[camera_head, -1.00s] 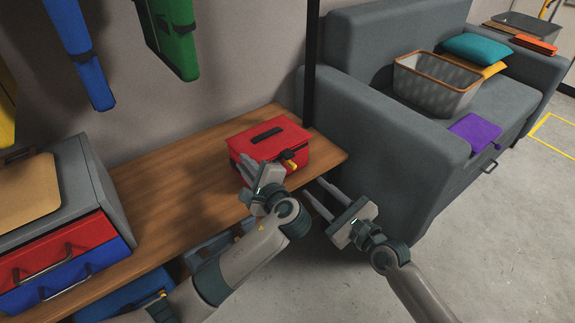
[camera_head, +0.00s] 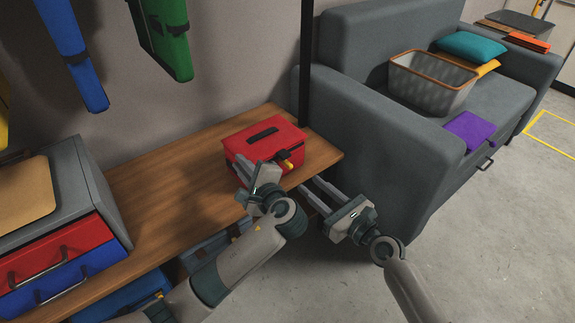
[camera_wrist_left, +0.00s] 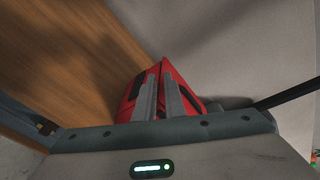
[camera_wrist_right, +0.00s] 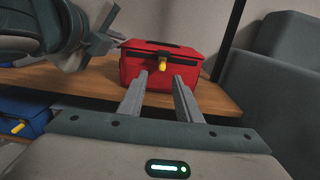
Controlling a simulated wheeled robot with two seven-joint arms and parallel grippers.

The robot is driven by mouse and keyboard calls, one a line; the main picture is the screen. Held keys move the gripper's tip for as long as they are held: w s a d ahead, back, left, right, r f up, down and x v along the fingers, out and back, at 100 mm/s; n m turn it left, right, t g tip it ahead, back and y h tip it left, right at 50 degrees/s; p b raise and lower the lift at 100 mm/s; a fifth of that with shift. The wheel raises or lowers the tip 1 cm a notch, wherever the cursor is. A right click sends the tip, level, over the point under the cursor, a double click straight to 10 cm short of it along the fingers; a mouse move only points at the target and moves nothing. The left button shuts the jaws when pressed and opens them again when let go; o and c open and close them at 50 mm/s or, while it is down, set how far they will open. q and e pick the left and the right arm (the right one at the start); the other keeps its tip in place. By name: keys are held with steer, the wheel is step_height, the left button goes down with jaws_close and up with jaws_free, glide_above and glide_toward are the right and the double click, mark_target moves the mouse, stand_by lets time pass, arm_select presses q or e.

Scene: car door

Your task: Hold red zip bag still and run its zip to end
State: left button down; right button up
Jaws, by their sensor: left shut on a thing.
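The red zip bag (camera_head: 262,138) sits upright on the wooden bench near its right end, with a dark handle strip on top. Its yellow zip pull (camera_wrist_right: 162,64) shows on the front beside a dark tab. My left gripper (camera_head: 244,170) is at the bag's front left corner. In the left wrist view its fingers (camera_wrist_left: 160,82) are close together with a red edge of the bag between them. My right gripper (camera_head: 305,186) is in front of the bag's right side, below the pull. In the right wrist view its fingers (camera_wrist_right: 160,78) are apart and empty, short of the bag.
A drawer unit (camera_head: 60,230) is on the bench's left. The bench middle (camera_head: 170,185) is clear. A dark post (camera_head: 306,60) rises behind the bag.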

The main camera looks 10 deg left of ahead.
mark_target(290, 168)
steer(key=x, duration=1.1)
steer(key=shift+w+a, duration=0.1)
steer(key=shift+w, duration=0.05)
